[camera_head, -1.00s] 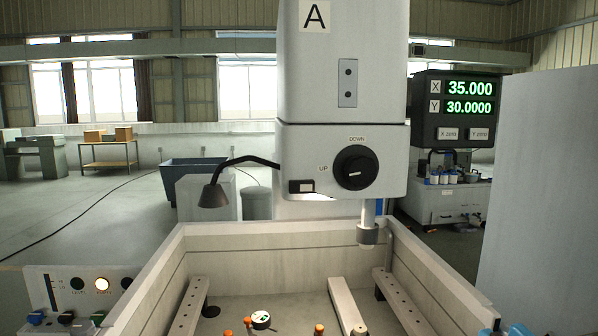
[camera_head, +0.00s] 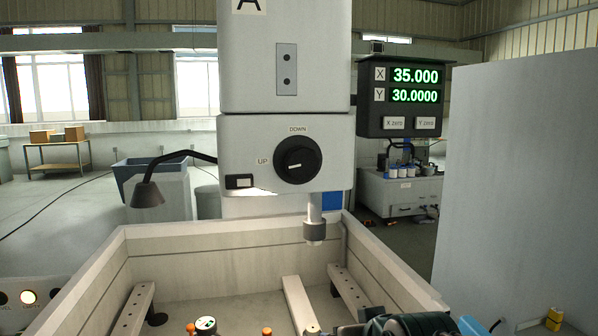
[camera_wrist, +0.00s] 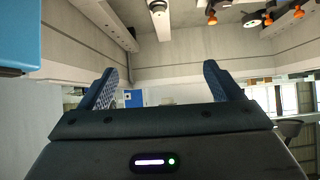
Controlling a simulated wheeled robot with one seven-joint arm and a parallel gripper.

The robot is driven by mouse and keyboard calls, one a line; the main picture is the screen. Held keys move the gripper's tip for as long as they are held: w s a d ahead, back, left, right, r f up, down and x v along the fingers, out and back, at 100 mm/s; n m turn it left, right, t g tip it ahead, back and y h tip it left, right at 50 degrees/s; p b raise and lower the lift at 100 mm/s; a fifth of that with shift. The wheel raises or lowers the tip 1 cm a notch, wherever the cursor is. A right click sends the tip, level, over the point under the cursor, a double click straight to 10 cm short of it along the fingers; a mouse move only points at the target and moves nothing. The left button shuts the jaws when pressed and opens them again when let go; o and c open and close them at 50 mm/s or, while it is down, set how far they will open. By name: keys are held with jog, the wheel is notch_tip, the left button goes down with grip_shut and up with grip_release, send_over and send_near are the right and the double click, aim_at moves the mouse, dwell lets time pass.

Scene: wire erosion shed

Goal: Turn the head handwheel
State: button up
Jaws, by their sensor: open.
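The head handwheel (camera_head: 298,160) is a round black knob with a short white mark, on the front of the grey machine head (camera_head: 240,135). "DOWN" is printed above it and "UP" to its left. My gripper (camera_wrist: 160,68) shows in the wrist view with its two blue fingers wide apart and nothing between them. It is apart from the handwheel. I cannot make out the handwheel in the wrist view. Part of my arm shows at the bottom right of the head view; my gripper is not clearly seen there.
A black lamp (camera_head: 147,194) on a bent arm juts out left of the head. A readout (camera_head: 412,98) stands behind right, and a tall grey panel (camera_head: 520,170) closes off the right.

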jog(key=w+a+r+n+t+y+b, duration=0.1)
jog(key=w+a+r+t, duration=0.15)
jog(key=w+r, duration=0.2)
jog(key=w+a+r+t+y+b, duration=0.1)
jog(key=w+a+r+t, duration=0.15)
jog(key=r+t, duration=0.2)
jog(key=t, duration=0.5)
send_near(303, 170)
jog(key=shift+y, duration=0.4)
jog(key=p+x, duration=0.4)
jog(key=x, duration=0.7)
jog(key=shift+w+d+r+p, duration=0.1)
jog(key=shift+w+r+p, duration=0.1)
jog(key=shift+w+p, duration=0.2)
jog(key=c, duration=1)
jog(key=shift+f+m, duration=0.1)
jog(key=shift+m, duration=0.2)
